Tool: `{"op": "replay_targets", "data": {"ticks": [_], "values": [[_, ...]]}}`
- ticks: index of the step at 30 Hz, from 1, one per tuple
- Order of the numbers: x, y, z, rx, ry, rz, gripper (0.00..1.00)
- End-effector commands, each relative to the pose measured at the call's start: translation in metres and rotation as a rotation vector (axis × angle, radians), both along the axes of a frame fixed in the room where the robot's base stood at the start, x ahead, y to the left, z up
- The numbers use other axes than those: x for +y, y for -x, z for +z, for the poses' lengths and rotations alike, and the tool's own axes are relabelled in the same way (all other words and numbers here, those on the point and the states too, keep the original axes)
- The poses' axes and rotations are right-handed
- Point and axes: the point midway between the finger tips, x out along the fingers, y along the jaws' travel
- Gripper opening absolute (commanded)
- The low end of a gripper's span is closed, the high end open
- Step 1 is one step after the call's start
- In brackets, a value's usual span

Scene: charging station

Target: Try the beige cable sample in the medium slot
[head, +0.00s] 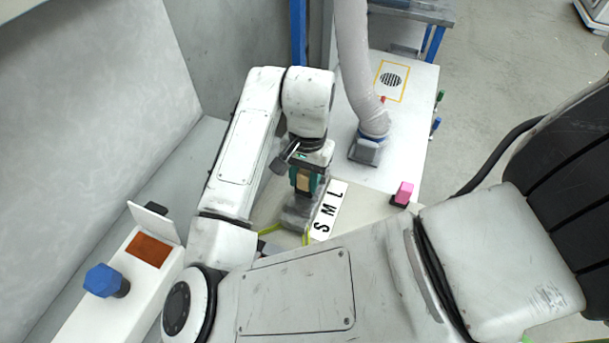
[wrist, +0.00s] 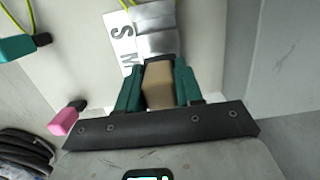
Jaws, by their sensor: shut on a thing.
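My gripper (head: 306,183) is shut on the beige cable sample (head: 303,181), which shows as a tan block between the teal fingers. In the wrist view the beige cable sample (wrist: 158,84) sits between both fingertips, with its far end at the metal slot block (wrist: 156,36). Whether it has entered a slot, I cannot tell. The slot block (head: 297,214) lies under and in front of the gripper in the head view, beside a white label plate (head: 327,211) lettered S, M, L. The arm and fingers hide most of the slots.
A pink-capped piece (head: 403,192) stands right of the label plate. A grey hose with a blue-collared nozzle (head: 371,135) stands behind on the white table. A white box with a blue knob (head: 104,281) is at lower left. A yellow-green cable (wrist: 32,16) and a teal-ended connector (wrist: 20,47) lie nearby.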

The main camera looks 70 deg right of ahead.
Motion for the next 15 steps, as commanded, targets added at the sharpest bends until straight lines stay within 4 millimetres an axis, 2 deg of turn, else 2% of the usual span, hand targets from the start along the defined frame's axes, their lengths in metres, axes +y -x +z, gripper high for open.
{"op": "replay_targets", "data": {"ticks": [15], "values": [[0.000, 0.000, -0.013, 0.000, 0.000, 0.001, 0.01]]}}
